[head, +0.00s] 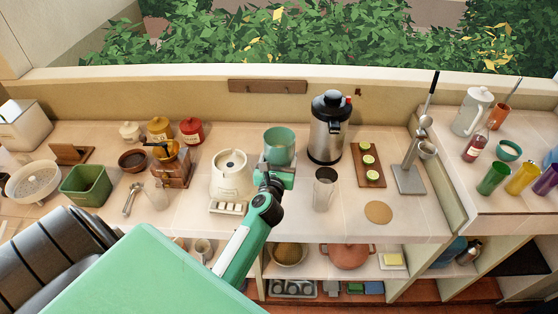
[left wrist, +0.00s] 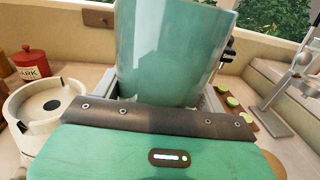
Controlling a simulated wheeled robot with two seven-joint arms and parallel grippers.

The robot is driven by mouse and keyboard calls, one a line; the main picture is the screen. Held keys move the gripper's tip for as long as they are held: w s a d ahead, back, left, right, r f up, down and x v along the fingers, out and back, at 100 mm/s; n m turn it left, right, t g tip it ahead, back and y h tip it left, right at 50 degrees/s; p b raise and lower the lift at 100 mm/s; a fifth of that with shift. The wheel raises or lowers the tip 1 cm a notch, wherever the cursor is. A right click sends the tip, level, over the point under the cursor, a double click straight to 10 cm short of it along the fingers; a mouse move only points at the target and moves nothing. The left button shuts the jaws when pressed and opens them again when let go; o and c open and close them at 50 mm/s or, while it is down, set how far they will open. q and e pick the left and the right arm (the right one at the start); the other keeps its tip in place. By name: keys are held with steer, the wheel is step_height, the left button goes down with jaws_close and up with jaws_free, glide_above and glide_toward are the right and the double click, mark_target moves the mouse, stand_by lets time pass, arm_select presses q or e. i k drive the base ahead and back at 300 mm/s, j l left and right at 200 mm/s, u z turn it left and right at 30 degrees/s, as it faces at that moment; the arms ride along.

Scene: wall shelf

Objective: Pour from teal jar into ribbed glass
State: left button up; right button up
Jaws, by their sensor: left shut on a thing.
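The teal jar (head: 279,145) is held in my left gripper (head: 277,170), upright or nearly so, over the back of the counter; I cannot tell its exact height. It fills the upper middle of the left wrist view (left wrist: 172,50), with the jaws closed around its lower part. A tall clear glass (head: 325,190), which looks like the ribbed glass, stands upright on the counter to the right of the jar and nearer to me. The jar and glass are apart. The jar's contents are hidden. My right gripper is not in view.
A cream appliance (head: 231,175) stands close left of the jar. A steel flask (head: 328,128) stands right behind the glass. A board with lime slices (head: 369,165), a cork disc (head: 378,212) and a metal stand (head: 409,178) lie to the right. Another clear glass (head: 156,195) is left.

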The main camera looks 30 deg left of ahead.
mark_target(323, 188)
steer(key=i+l+u, duration=0.1)
steer(key=i+u, duration=0.25)
steer(key=i+l+u, duration=0.1)
steer(key=u, duration=0.25)
steer(key=i+l+u, duration=0.35)
steer(key=k+j, duration=0.1)
